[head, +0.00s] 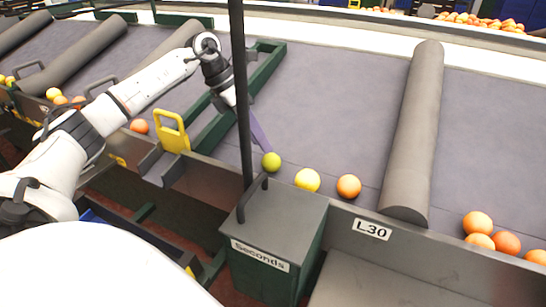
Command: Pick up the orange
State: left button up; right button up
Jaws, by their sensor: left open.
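An orange fruit (349,186) lies on the grey sorting table (330,110) near its front edge. My left gripper (263,146) reaches down from the left behind the black pole. Its purple finger ends just above the green fruit; I cannot tell if it touches. It is open, with no fruit seen in it. The pole hides part of the gripper. My right gripper is not in view.
A black pole (240,90) rises in front of the table. A yellow handle (172,132) stands at left.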

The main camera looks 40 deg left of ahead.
aim_at(268, 155)
pick_arm(q)
jog(key=x, duration=0.5)
jog(key=shift+d+f, duration=0.15)
jog(key=shift+f, duration=0.15)
jog(key=c, duration=0.7)
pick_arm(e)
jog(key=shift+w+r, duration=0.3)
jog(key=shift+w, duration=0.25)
pick_arm(q)
jog(key=shift+r, duration=0.1)
